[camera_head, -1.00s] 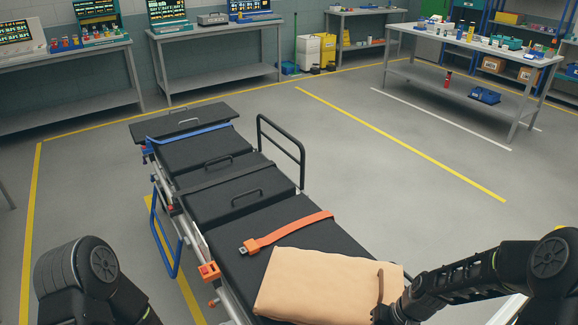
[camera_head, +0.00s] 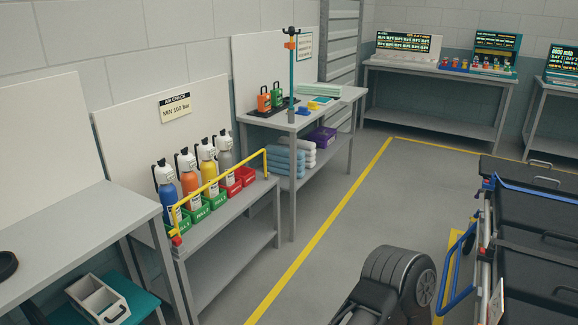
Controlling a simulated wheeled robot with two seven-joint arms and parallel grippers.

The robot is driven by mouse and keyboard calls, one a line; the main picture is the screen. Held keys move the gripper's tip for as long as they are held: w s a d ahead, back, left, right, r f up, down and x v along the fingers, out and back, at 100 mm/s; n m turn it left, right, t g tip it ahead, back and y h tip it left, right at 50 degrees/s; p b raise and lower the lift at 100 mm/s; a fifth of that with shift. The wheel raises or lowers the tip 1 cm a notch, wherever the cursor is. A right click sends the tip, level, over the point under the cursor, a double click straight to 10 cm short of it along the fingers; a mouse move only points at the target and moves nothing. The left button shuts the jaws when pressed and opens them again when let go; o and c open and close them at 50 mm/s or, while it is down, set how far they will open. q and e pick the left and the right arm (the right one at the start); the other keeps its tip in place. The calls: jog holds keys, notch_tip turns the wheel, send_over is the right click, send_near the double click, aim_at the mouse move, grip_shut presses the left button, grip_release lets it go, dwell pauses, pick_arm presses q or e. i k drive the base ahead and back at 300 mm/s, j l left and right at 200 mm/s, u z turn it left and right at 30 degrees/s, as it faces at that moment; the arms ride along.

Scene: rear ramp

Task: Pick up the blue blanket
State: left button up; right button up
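Blue rolled blankets (camera_head: 284,169) lie stacked on the lower shelf of the side table (camera_head: 340,97) near the middle of the view. Paler grey-white rolls (camera_head: 306,155) lie right beside them. The blue rolls are small in the view, and their far ends are hidden. Neither gripper is in view.
A rack of gas bottles (camera_head: 206,165) with a yellow rail (camera_head: 222,184) stands left of the blankets' table. A purple box (camera_head: 321,137) lies right of the rolls. The stretcher (camera_head: 537,220) is at the right edge. Open floor (camera_head: 370,215) lies between, crossed by a yellow line.

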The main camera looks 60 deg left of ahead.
aim_at(277, 158)
jog(key=k, duration=0.65)
jog(key=u, duration=2.15)
jog(key=i+l, duration=0.25)
jog(key=l, duration=0.2)
jog(key=i+l, duration=0.2)
jog(key=l, duration=0.2)
jog(key=i+l, duration=0.25)
jog(key=l, duration=0.2)
